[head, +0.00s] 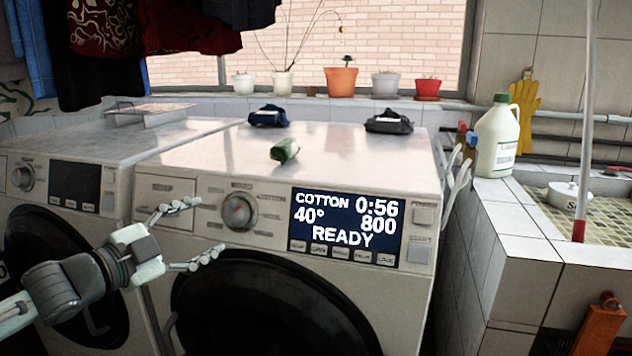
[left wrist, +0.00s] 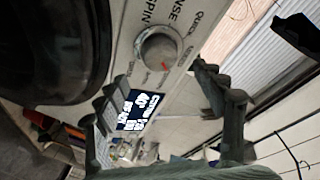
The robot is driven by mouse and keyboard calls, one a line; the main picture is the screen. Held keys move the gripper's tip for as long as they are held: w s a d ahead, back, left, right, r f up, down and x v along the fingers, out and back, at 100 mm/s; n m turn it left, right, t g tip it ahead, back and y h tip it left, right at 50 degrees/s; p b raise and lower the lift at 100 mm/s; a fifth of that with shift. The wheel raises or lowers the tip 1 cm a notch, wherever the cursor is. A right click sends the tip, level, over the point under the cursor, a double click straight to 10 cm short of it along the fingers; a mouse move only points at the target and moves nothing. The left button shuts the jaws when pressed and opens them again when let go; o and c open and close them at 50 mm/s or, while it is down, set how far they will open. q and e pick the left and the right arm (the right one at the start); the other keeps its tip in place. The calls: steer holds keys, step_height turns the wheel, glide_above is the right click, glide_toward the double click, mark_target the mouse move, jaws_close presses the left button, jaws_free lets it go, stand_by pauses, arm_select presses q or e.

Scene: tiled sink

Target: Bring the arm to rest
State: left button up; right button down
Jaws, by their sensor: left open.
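My left gripper (head: 208,233) is open and empty in front of the right-hand washing machine (head: 165,222). Its fingers are spread wide, one above the other, just left of and below the round dial (head: 240,212) in the head view. In the left wrist view the two fingers of my left gripper (left wrist: 165,125) frame the machine's panel, with the dial (left wrist: 158,50) above and the lit display (left wrist: 140,110) between them. The display (head: 347,222) reads COTTON, 0:56, 40°, 800 and READY. I cannot tell whether the fingers touch the panel. My right gripper is not in view.
A second washing machine (head: 60,150) stands left, under hanging clothes (head: 150,30). A green object (head: 285,150) and two dark folded items, one at the back (head: 268,116), one to the right (head: 389,122), lie on top. A white jug (head: 496,137) stands on the tiled ledge.

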mark_target(232, 214)
arm_select(q)
steer(key=x, duration=0.7)
steer(key=shift+s, duration=0.2)
